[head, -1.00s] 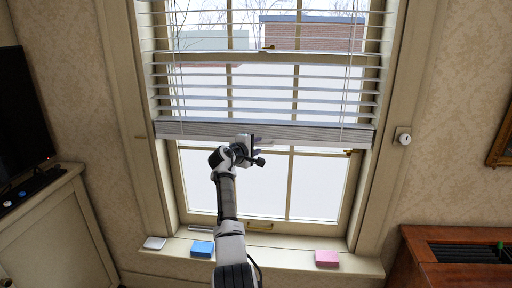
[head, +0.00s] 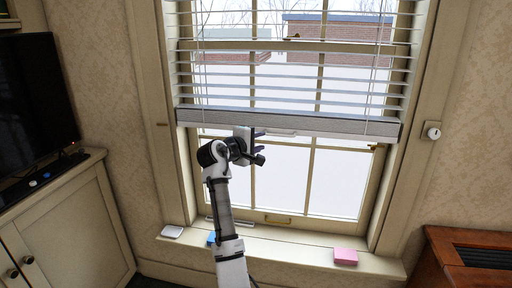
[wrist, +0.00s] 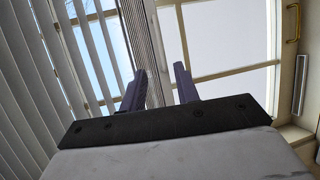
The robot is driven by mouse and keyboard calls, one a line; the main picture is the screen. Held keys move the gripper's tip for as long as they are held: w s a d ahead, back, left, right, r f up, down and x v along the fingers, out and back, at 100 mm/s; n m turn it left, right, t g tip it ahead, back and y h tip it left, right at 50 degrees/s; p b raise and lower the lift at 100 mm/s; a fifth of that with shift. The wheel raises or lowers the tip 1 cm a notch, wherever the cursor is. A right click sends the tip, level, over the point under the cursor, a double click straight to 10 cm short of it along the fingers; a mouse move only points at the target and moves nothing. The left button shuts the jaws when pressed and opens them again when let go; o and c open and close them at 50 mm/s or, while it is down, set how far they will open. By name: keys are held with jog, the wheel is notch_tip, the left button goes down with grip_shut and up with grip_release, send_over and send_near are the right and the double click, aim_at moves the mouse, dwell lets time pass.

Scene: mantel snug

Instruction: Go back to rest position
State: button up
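My gripper (head: 257,147) is in front of the window, just below the bottom rail (head: 290,122) of the white blind (head: 290,78). In the wrist view its two dark fingers (wrist: 160,88) stand apart with nothing held between them. The bottom rail (wrist: 143,40) shows beyond the gap, with the slats (wrist: 70,60) to its left. The blind hangs over the upper part of the window, and the lower panes (head: 282,178) are uncovered. My arm is raised and stretched towards the window.
On the sill (head: 300,250) lie a pink block (head: 345,256), a white item (head: 172,231) and a blue block (head: 211,238) partly hidden by my arm. A cabinet (head: 65,225) with a screen (head: 35,105) stands left. A brown wooden unit (head: 465,260) stands right.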

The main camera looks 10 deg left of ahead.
jog(key=shift+s+a+r, duration=0.1)
jog(key=shift+s+a, duration=0.15)
jog(key=shift+s, duration=0.35)
